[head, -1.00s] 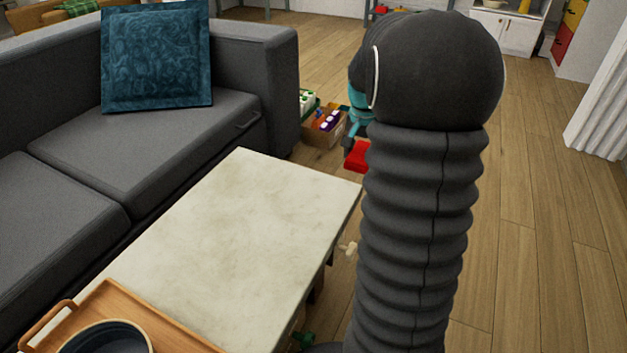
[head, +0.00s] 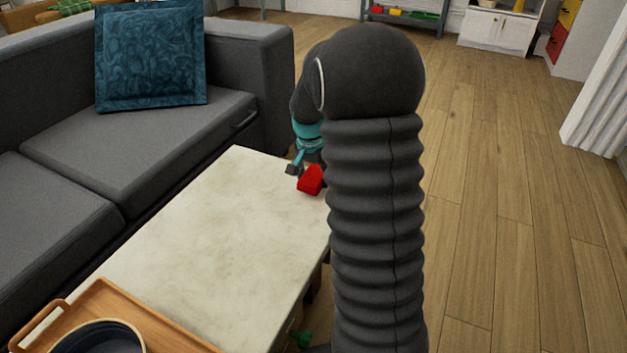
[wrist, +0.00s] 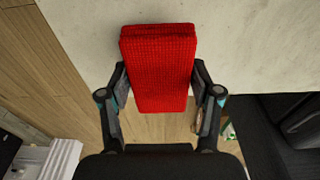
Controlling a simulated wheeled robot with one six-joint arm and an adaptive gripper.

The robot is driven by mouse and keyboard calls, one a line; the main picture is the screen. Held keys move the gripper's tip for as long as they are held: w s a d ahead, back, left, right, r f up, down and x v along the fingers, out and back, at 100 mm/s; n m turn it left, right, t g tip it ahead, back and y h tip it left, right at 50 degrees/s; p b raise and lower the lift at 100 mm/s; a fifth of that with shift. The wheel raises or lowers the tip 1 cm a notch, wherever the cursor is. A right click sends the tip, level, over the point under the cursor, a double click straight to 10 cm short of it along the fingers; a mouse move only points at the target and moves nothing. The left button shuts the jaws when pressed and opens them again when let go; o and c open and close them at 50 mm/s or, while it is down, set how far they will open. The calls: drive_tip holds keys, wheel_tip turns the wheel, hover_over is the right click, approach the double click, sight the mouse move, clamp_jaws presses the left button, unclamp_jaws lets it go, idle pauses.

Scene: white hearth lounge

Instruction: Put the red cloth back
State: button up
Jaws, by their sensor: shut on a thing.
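The red cloth (wrist: 158,68) is a folded, textured block held between the two fingers of my gripper (wrist: 159,85) in the wrist view. My gripper is shut on it. In the head view the red cloth (head: 311,180) shows at the far right end of the pale coffee table (head: 210,235), partly hidden behind my arm. In the wrist view the cloth's outer part overlaps the pale tabletop (wrist: 240,40), and its near part is over the wooden floor. I cannot tell whether it touches the table.
A wooden tray (head: 48,318) with a dark round bowl (head: 100,338) is at the table's near end. A grey sofa (head: 150,150) with a blue cushion (head: 150,55) runs along the left. The wooden floor (head: 490,200) on the right is clear.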

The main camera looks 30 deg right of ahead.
sight(311, 179)
drive_tip(key=shift+f, duration=0.55)
drive_tip(key=shift+f, duration=0.15)
drive_tip(key=o, duration=1.3)
drive_tip(key=r, duration=0.3)
drive_tip(key=r+p, duration=0.1)
drive_tip(key=r, duration=0.3)
drive_tip(key=a+r, duration=0.1)
drive_tip(key=r, duration=0.2)
drive_tip(key=shift+s+r+p, duration=0.3)
drive_tip(key=shift+s, duration=0.05)
drive_tip(key=s+a+r+n+t, duration=0.1)
drive_tip(key=s+a+r+n, duration=0.2)
drive_tip(key=s+a+r, duration=0.3)
drive_tip(key=s+a+r+n+t, duration=0.1)
drive_tip(key=s+a+r+n, duration=0.2)
drive_tip(key=s, duration=0.4)
drive_tip(key=s+a+n+t, duration=0.1)
drive_tip(key=s+a, duration=0.1)
drive_tip(key=s, duration=0.2)
drive_tip(key=s+a+f+n+t, duration=0.1)
drive_tip(key=s+a+n, duration=0.1)
drive_tip(key=s, duration=0.3)
drive_tip(key=s+a+n+y, duration=0.1)
drive_tip(key=s+a, duration=0.1)
drive_tip(key=s, duration=0.3)
drive_tip(key=shift+s+a+f+t, duration=0.1)
drive_tip(key=shift+a+f+t, duration=0.1)
drive_tip(key=shift+t, duration=0.2)
